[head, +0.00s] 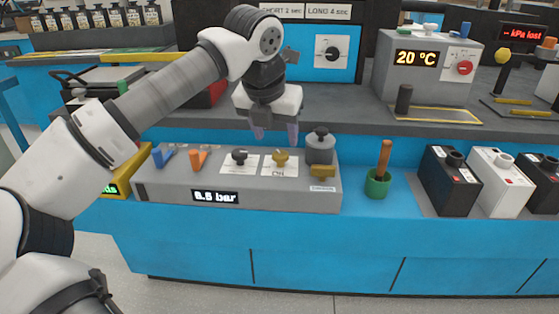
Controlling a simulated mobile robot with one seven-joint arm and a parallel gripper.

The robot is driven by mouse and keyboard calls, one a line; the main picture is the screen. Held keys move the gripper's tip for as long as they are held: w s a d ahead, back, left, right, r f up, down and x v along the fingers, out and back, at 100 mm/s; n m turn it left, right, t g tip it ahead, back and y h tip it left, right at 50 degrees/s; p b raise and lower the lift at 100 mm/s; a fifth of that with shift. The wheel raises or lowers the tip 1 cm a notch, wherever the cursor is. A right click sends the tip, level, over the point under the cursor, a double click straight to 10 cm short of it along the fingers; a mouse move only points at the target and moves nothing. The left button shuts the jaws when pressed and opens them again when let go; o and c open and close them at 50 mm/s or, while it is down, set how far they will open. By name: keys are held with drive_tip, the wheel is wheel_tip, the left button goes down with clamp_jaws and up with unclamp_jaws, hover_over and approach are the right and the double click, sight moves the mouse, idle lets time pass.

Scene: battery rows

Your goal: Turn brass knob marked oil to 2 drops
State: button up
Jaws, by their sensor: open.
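A grey console (155,186) on the lower blue bench carries several controls. A brass knob (281,156) sits on a white plate (270,170) in its right half; the small lettering there is too blurred to read surely. A black knob (239,156) on another white plate is just left of it. My gripper (275,133) points down, open and empty, with its fingertips apart above and slightly behind the brass knob. I see no contact with it. The knob's exact setting is too small to tell.
A grey cylinder (320,148) and a brass fitting (322,172) stand close right of the knob. Blue (163,156) and orange (198,159) levers are at the left. A green cup (377,184) with a wooden handle and several batteries (450,182) stand farther right.

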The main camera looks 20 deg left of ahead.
sight(280, 154)
drive_tip(key=b+x, duration=0.2)
drive_tip(key=x, duration=0.4)
drive_tip(key=shift+w, duration=0.1)
drive_tip(key=shift+c, duration=0.3)
drive_tip(key=c, duration=0.9)
